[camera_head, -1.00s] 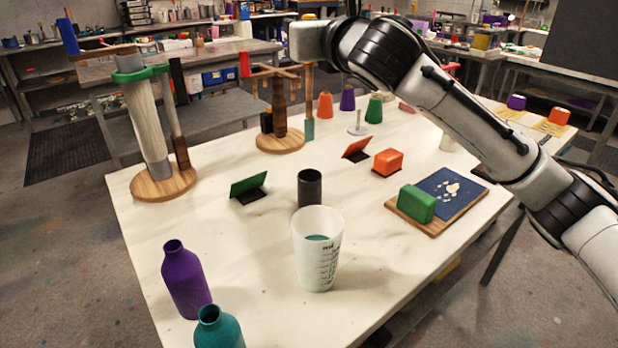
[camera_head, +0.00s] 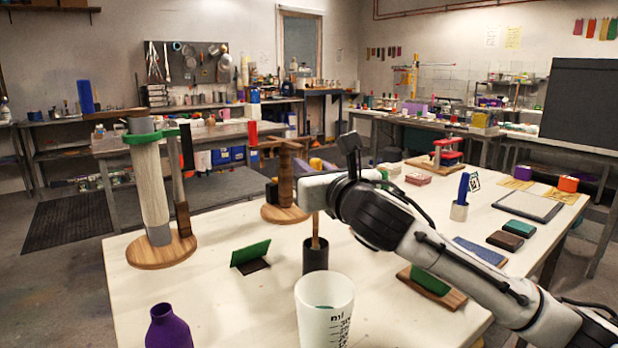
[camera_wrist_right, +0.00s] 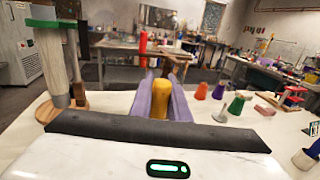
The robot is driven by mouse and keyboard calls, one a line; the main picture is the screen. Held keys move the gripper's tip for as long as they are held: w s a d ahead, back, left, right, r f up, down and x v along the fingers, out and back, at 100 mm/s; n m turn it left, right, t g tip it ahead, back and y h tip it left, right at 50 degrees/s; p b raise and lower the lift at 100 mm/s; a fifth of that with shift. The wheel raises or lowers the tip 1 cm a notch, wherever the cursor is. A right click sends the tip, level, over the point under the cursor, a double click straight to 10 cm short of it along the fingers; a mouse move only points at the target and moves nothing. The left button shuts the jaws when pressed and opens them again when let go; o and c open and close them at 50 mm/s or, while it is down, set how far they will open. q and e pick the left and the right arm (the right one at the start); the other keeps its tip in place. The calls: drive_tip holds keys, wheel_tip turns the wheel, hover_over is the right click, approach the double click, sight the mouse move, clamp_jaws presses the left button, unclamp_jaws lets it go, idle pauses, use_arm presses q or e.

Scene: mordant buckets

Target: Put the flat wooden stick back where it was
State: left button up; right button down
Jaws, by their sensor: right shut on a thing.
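My right gripper (camera_head: 330,182) is above the dark cup (camera_head: 315,257) in the head view. It is shut on the flat wooden stick (camera_head: 315,228), which hangs upright below it. The stick's lower end goes into the mouth of the cup and is hidden there. In the right wrist view, the top of the stick (camera_wrist_right: 160,102) shows yellowish between the two purple fingers. My left gripper is not in view.
A green card stand (camera_head: 250,253) is left of the cup. A skein stand on a round wooden base (camera_head: 162,250) stands at the left, another base (camera_head: 285,212) behind. A purple bottle (camera_head: 168,328) is at the front. A green block (camera_head: 430,280) lies under my right arm.

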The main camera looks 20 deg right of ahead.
drive_tip(key=shift+f, duration=0.5)
drive_tip(key=shift+f, duration=0.15)
drive_tip(key=c, duration=1.7)
unclamp_jaws()
drive_tip(key=s, duration=0.8)
drive_tip(key=s+d, duration=0.1)
drive_tip(key=s, duration=0.3)
